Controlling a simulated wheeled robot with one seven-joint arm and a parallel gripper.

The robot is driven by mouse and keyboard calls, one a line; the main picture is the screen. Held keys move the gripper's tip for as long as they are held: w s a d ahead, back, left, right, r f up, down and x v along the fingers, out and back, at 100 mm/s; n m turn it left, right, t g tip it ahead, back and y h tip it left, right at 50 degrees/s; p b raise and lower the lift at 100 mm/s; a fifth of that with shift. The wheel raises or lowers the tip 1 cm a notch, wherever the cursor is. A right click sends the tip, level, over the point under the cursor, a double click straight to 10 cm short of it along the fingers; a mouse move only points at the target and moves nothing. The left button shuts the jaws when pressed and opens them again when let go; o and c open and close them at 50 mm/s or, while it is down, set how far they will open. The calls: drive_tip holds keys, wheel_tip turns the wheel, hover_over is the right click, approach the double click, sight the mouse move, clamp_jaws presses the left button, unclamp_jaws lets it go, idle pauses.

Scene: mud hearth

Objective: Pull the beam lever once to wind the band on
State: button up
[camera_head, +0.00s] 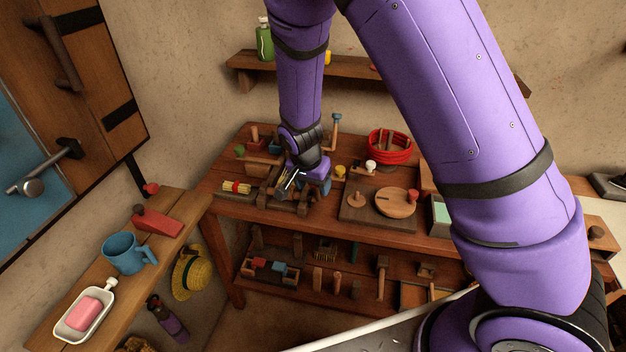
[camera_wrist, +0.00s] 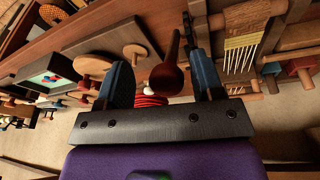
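The small wooden band loom (camera_head: 291,203) stands on the workbench, partly hidden by my gripper. In the wrist view its frame and pale yellow threads (camera_wrist: 243,50) show at the upper right. A dark reddish-brown wooden handle with a rounded end (camera_wrist: 168,78) shows between my fingers; it looks like the beam lever, but I cannot be sure. My gripper (camera_wrist: 162,80) is open, its two dark blue fingers either side of the handle with gaps visible. I cannot tell how deep the handle sits between them. In the head view my gripper (camera_head: 286,182) is low over the loom.
A red-and-yellow bundle (camera_head: 237,187) lies left of the loom. An upright wooden post with a blue top (camera_head: 335,126) stands behind. A red coiled basket (camera_head: 390,144) and a board with a round wooden disc (camera_head: 396,202) are to the right. A shelf (camera_head: 345,71) is above.

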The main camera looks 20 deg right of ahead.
drive_tip(key=shift+w+d+r, duration=0.1)
drive_tip(key=shift+w, duration=0.1)
drive_tip(key=shift+r, duration=0.45)
drive_tip(key=v, duration=1)
drive_tip(key=shift+s, duration=0.15)
drive_tip(key=shift+f, duration=0.1)
